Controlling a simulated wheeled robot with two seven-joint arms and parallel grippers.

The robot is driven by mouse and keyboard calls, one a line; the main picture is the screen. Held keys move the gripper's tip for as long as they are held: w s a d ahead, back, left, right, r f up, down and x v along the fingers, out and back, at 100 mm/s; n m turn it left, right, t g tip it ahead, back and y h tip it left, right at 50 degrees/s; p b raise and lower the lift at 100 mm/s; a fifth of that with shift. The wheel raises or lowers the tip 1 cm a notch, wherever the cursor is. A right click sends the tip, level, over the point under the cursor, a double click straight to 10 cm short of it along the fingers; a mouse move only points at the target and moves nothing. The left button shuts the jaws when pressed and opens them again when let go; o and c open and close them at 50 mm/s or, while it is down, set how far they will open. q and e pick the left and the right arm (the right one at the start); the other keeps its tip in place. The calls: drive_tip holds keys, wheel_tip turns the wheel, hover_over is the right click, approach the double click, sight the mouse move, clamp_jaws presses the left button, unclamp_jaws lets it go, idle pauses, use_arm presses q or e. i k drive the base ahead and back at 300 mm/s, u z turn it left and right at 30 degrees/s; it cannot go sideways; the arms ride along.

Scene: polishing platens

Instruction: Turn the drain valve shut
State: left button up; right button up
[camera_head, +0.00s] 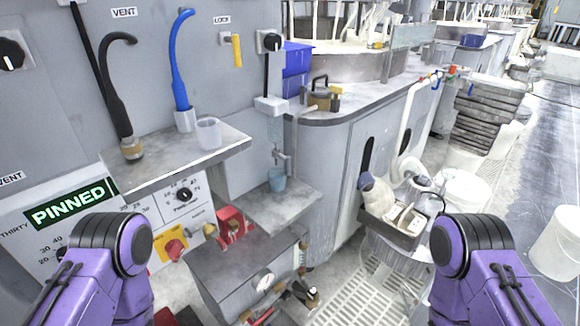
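No part is clearly marked as the drain valve. A red rotary knob on a yellow plate (172,247) sits on the white panel at the lower left. A small tap (281,155) hangs above a blue cup (277,180) on a grey shelf. Brass and dark fittings (303,290) show at the right end of the grey box low in front; their detail is too small to tell. My purple arms come in at the lower left and lower right, but neither gripper shows.
A grey metal box (240,268) with a round gauge stands low between my arms. A shelf (180,158) with a clear cup (208,133) juts out above. A tray of bottles (395,225) stands right of centre. White buckets (556,243) stand at the right beside open floor.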

sight(288, 158)
drive_tip(key=k, duration=0.5)
drive_tip(key=z, duration=1.2)
drive_tip(key=i, duration=0.65)
drive_tip(key=u, duration=0.45)
